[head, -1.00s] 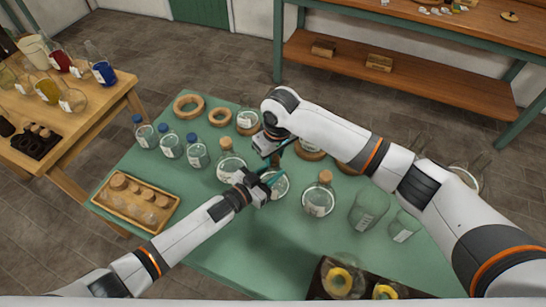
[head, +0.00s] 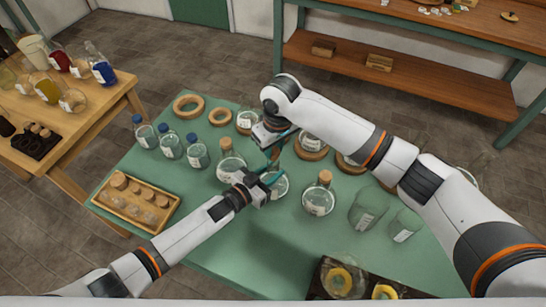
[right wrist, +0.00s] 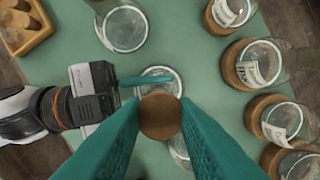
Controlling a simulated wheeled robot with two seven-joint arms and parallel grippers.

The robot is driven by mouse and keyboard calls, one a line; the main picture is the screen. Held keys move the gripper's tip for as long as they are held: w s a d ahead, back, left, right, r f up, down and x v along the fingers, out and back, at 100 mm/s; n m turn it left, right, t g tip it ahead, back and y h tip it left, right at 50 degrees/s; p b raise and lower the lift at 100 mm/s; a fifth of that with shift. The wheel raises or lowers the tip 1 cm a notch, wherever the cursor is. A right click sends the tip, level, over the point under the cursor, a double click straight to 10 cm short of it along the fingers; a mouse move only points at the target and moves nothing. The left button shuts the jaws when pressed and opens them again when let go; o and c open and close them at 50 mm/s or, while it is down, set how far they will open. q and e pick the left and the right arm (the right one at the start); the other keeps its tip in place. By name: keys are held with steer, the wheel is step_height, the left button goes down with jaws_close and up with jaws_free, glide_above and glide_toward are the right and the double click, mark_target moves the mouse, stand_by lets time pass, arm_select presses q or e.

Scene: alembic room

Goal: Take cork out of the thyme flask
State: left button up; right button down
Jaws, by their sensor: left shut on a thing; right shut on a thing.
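The flask (head: 281,187) is clear round glass with a pale label I cannot read. It stands on the green table in the middle of the head view, partly behind my left gripper. My left gripper (head: 270,180) is shut on it near the neck. My right gripper (head: 275,148) is above the flask, shut on a brown cork (right wrist: 160,117), which shows between its teal fingers in the right wrist view. The flask's glass (right wrist: 160,75) shows beyond the cork there. The neck is hidden, so I cannot tell whether the cork still touches it.
A corked flask (head: 318,199) stands close at the right, another (head: 230,166) at the left. Glass beakers (head: 368,210) stand further right. Blue-capped bottles (head: 170,146) and a wooden tray of corked jars (head: 112,207) are at the left. Flasks on cork rings (head: 311,147) stand behind.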

steer(key=shift+r, duration=0.6)
steer(key=shift+r, duration=0.1)
arm_select(q)
steer(key=o, duration=1)
steer(key=shift+s+a+f, duration=0.1)
